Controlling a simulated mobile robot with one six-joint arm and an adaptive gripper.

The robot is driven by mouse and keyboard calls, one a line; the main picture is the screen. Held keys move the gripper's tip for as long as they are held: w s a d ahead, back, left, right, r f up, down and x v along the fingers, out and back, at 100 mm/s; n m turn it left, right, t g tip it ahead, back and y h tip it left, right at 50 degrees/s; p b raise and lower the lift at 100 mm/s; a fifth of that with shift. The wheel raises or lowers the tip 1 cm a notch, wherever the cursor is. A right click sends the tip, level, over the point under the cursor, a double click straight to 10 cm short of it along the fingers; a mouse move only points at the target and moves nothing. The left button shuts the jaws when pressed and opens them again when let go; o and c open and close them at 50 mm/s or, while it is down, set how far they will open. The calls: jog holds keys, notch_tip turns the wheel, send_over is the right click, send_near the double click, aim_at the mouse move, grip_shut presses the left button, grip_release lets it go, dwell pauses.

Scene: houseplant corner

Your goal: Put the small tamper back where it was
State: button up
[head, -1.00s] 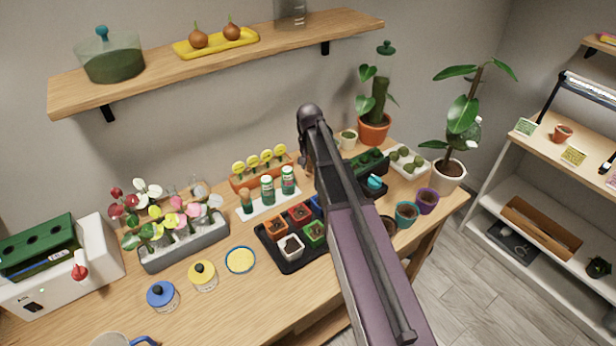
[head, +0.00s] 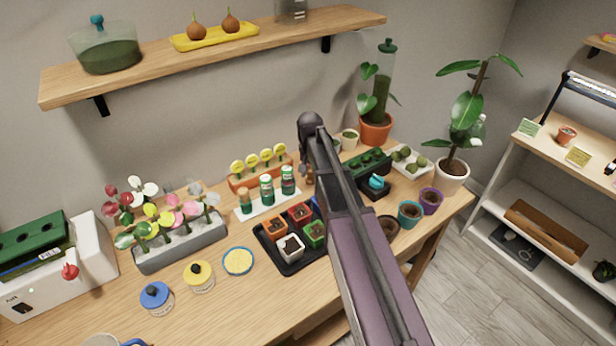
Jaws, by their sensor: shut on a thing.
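My arm (head: 350,220) reaches over the workbench (head: 215,315) in the head view. My gripper is hidden behind the arm, so its jaws and anything in them do not show. I cannot make out the small tamper for certain. A small teal piece (head: 377,182) sits on a dark block at the bench's right. A small brown shape beside the arm, right of the green-labelled tubes (head: 267,188), is too small to tell.
A black tray (head: 288,268) with small coloured pots sits left of my arm. A blue-lidded jar (head: 155,296), a yellow-lidded jar (head: 198,275) and a flower planter (head: 180,247) stand further left. A wooden shelf (head: 150,72) hangs above. Potted plants stand back right.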

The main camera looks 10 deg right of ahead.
aim_at(310, 170)
jog(key=shift+f, duration=0.15)
jog(key=o, duration=1.1)
jog(key=shift+c, duration=0.2)
notch_tip(310, 170, up, 12)
jog(key=p, duration=1.2)
dwell(0.4)
jog(key=s+n, duration=0.4)
jog(key=s, duration=1.8)
jog(key=shift+a, duration=0.3)
